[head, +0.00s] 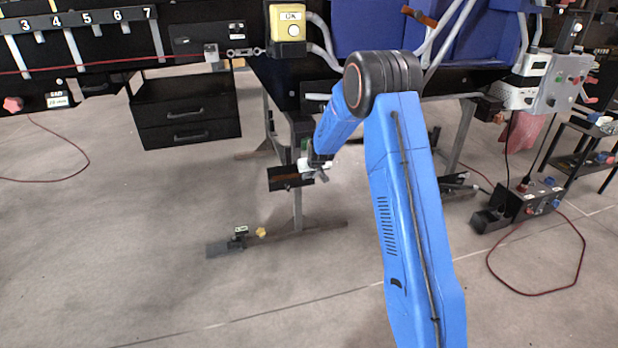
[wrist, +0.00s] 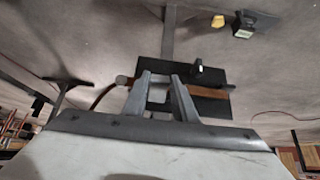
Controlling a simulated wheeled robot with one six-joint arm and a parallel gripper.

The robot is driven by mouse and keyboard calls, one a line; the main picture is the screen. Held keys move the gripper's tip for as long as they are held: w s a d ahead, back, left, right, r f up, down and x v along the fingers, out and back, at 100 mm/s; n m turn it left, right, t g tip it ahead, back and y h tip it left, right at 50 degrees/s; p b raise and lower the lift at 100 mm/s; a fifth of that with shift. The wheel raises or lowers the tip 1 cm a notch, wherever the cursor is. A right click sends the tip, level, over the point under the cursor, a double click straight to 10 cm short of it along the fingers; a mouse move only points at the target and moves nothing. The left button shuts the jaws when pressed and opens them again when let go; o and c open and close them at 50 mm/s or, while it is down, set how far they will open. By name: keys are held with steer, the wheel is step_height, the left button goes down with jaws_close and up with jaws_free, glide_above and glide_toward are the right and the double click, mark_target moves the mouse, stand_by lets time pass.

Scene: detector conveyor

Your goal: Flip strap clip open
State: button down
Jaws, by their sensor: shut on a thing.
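The strap clip looks like a brown bar (wrist: 208,91) on a black plate (wrist: 215,73). In the head view the black plate (head: 280,184) hangs at the leg of the conveyor stand, left of my gripper (head: 317,168). In the wrist view my gripper (wrist: 160,82) has its two grey fingers at the left end of the brown bar, shut on the clip. The exact contact is hidden behind the fingers. A small black lug stands on the plate's upper edge. I cannot tell how far the clip is turned.
A control box (head: 532,200) with a red cable lies at the right. The floor in front is clear.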

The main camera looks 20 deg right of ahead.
steer(key=shift+w+d+r, duration=0.1)
steer(key=shift+r, duration=0.15)
steer(key=c, duration=1.4)
jaws_free()
steer(key=shift+c, duration=0.2)
steer(key=shift+f, duration=0.1)
steer(key=shift+f, duration=0.1)
